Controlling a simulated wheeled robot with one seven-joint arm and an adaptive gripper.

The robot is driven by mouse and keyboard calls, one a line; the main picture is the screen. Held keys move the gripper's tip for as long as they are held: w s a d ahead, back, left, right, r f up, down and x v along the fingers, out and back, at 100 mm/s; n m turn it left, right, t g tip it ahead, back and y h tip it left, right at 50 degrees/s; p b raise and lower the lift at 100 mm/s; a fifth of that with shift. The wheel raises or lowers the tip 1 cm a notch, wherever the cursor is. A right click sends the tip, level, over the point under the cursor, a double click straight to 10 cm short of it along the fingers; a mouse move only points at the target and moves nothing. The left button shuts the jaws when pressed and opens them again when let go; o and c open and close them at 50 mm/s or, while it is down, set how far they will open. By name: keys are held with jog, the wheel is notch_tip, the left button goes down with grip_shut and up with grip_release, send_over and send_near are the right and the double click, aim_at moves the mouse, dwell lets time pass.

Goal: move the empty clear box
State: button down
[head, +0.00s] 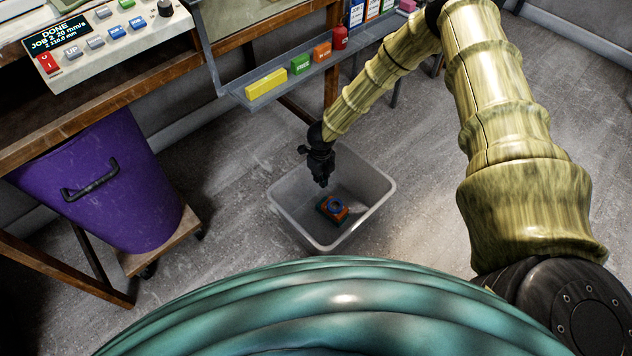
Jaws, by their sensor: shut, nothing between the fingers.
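A clear, frosted box (372,181) stands upright on the floor near the middle of the head view. It is not empty: a small orange and teal thing with a dark blue ring on it (333,208) lies inside on its bottom. My gripper (323,183) points down over the box, towards its far left part, above the small thing. Its fingers are shut with nothing between them. I cannot tell whether the fingertips are below the rim. No other clear box shows.
A purple bin (105,180) with a black handle sits on a wheeled wooden base at left. A workbench with a control panel (95,45) is above it. A grey shelf (300,75) holds yellow, green, orange and red items behind the box. Floor right of the box is clear.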

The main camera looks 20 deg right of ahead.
notch_tip(320, 180, down, 9)
jog(key=b, duration=0.3)
jog(key=shift+s+d, duration=0.15)
jog(key=shift+w+a+r+b, duration=0.1)
jog(key=shift+w+a+b, duration=0.15)
jog(key=shift+w, duration=0.4)
jog(key=shift+w+a+f+b, duration=0.1)
jog(key=shift+w+a+b, duration=0.15)
jog(key=shift+w, duration=0.35)
jog(key=shift+w+a+r+b, duration=0.1)
jog(key=shift+w+a+b, duration=0.15)
jog(key=shift+w, duration=0.4)
